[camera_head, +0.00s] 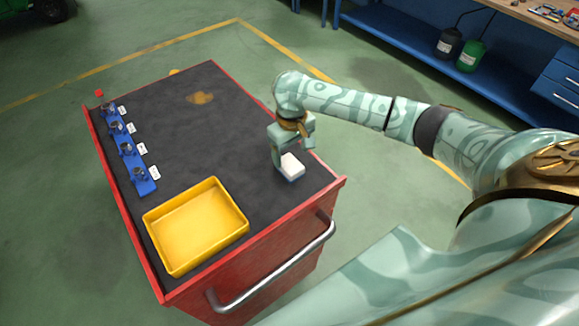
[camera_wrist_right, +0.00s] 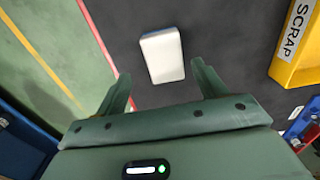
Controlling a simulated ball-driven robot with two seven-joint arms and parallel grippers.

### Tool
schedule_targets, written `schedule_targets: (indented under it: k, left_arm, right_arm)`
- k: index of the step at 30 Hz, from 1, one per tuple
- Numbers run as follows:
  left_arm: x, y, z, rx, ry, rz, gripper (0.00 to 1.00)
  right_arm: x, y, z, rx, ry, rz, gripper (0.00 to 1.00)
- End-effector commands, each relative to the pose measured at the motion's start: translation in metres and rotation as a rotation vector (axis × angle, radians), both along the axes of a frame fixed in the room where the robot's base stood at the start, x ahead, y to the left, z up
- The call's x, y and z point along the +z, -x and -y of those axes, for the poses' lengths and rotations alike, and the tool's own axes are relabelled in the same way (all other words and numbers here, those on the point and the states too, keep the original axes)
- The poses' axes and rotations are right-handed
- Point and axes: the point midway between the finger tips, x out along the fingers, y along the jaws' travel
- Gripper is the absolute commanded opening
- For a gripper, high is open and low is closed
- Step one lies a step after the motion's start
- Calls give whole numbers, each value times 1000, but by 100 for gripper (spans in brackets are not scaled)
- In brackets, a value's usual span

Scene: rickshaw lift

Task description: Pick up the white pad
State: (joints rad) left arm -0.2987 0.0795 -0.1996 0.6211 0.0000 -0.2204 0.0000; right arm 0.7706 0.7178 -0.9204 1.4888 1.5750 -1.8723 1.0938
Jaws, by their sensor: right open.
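The white pad (camera_head: 292,166) is a small white block with a blue underside, lying on the dark top of the red cart near its right edge. In the right wrist view the pad (camera_wrist_right: 162,54) lies just beyond the fingertips, slightly tilted. My right gripper (camera_head: 293,163) is above and around the pad's near area in the head view; its fingers hide part of the surroundings. In the right wrist view my right gripper (camera_wrist_right: 160,78) is open, with nothing between its fingers. My left gripper is not in view.
A yellow tray (camera_head: 246,228), marked SCRAP in the wrist view (camera_wrist_right: 283,70), stands on the cart's front. A blue rack with several labelled parts (camera_head: 146,187) lines the left edge. The cart's red rim (camera_head: 340,186) borders the top; its middle is clear.

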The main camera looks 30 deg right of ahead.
Motion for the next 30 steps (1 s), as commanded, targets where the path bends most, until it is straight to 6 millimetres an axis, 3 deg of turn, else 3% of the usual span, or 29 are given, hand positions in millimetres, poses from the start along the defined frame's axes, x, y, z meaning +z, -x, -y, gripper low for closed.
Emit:
schedule_targets:
  k: [8,15,20,21,30]
  left_arm:
    - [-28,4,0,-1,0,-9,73]
    - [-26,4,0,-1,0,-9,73]
    - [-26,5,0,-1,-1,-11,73]
    - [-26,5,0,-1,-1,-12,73]
    - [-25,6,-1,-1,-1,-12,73]
  right_arm:
    - [-47,-3,-7,0,-1,-4,71]
    - [-47,-3,-6,1,1,0,71]
    - [-47,-3,-6,1,1,0,26]
    - [-47,-3,-6,1,1,0,23]
    - [-45,-3,-6,1,1,0,23]
